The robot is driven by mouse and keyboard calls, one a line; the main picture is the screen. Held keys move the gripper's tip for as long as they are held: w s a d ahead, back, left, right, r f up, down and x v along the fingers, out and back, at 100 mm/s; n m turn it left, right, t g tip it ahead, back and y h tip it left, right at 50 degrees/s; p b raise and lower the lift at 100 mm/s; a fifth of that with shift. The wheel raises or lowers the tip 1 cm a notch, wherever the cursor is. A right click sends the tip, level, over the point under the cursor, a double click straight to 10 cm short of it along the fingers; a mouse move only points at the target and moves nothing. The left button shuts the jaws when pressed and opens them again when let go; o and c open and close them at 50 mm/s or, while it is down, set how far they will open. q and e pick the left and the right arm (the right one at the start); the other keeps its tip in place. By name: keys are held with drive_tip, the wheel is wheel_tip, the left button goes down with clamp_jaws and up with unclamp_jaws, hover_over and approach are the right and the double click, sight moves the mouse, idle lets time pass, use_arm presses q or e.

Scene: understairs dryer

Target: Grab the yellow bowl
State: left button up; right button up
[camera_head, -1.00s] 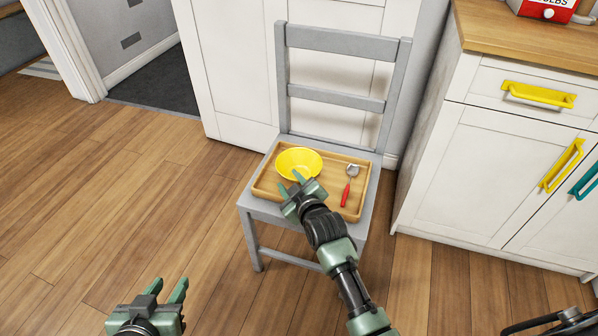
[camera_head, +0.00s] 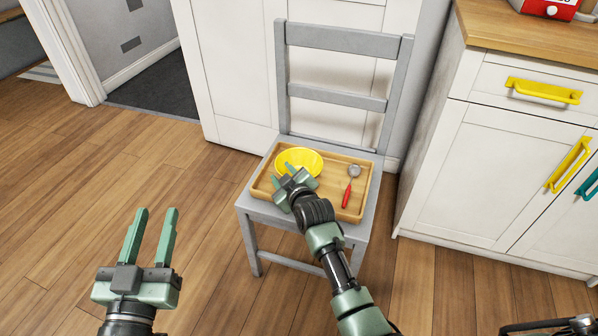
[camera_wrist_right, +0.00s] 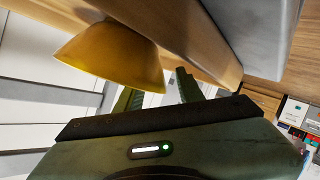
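The yellow bowl (camera_head: 303,158) sits upright on the left part of a wooden tray (camera_head: 325,203) on the grey chair's seat. My right gripper (camera_head: 283,174) is open at the bowl's near left side, its fingers apart and reaching to the rim. In the right wrist view the bowl (camera_wrist_right: 112,57) overlaps one finger, and the other finger stands to its right. I cannot tell whether the fingers touch the bowl or straddle its wall. My left gripper (camera_head: 156,212) is open and empty above the floor at the lower left.
A utensil with a red handle (camera_head: 347,194) lies on the tray, right of the bowl. The grey chair (camera_head: 348,43) has its backrest behind the tray. A white cabinet (camera_head: 480,170) with yellow handles stands to the right. The wooden floor (camera_head: 130,150) at left is clear.

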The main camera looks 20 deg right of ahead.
drive_tip(key=shift+c, duration=0.4)
clamp_jaws()
idle(1.1)
